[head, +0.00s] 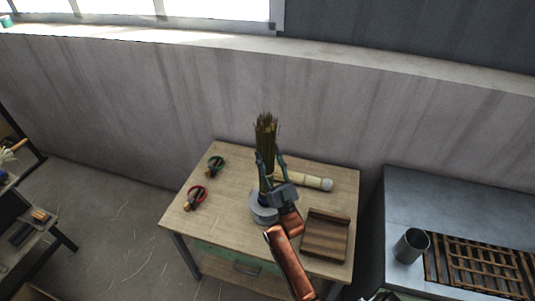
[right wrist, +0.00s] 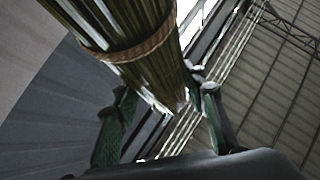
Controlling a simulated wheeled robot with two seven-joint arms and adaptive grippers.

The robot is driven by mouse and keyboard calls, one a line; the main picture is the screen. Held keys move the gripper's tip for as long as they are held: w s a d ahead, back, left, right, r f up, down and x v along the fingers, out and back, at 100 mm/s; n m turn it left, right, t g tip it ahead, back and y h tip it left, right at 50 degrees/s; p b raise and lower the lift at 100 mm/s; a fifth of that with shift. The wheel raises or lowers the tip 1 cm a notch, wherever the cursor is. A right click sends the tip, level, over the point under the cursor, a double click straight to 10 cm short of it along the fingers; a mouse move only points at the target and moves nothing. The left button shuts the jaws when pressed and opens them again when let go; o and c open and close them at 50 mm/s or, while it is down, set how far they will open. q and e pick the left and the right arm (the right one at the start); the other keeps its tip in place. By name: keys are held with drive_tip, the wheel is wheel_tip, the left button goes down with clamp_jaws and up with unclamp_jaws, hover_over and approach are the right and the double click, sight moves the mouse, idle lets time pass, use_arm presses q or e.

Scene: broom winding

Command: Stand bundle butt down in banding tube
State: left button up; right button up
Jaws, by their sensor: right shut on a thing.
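The bundle (head: 266,132) of green-brown straw stands about upright over the worktable, its frayed end up. My right gripper (head: 270,166) is shut on it, with a finger on each side. In the right wrist view the bundle (right wrist: 125,35) has a twine band around it, and the gripper (right wrist: 165,118) shows dark fingers with green pads. A short round grey piece (head: 262,208), perhaps the banding tube, is on the table under the bundle. The gripper partly hides it, and I cannot tell whether the butt is inside it.
A pale roll with a white end (head: 312,182) lies behind the gripper. A wooden tray (head: 342,217) is at the table's front right. Red-handled (head: 196,196) and green-handled (head: 216,164) tools lie left. A grey cup (head: 410,246) and slatted rack (head: 480,266) are on the metal bench.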

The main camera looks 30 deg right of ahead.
sight(269, 175)
drive_tip(key=shift+f, duration=0.5)
wheel_tip(269, 175, down, 2)
drive_tip(key=shift+f+b, duration=0.25)
drive_tip(key=shift+b, duration=0.8)
drive_tip(key=shift+f+b, duration=0.4)
drive_tip(key=shift+f, duration=0.25)
drive_tip(key=shift+f+b, duration=0.75)
drive_tip(key=shift+f, duration=0.45)
use_arm(q)
drive_tip(key=s+f, duration=0.3)
drive_tip(key=f, duration=0.2)
drive_tip(key=shift+f+g+b, duration=0.2)
drive_tip(key=shift+g+b, duration=0.1)
drive_tip(key=shift+b, duration=0.05)
use_arm(e)
drive_tip(key=shift+f, duration=0.5)
use_arm(q)
drive_tip(key=shift+s+a, duration=0.1)
use_arm(e)
drive_tip(key=o, duration=1)
use_arm(q)
drive_tip(key=shift+s, duration=0.15)
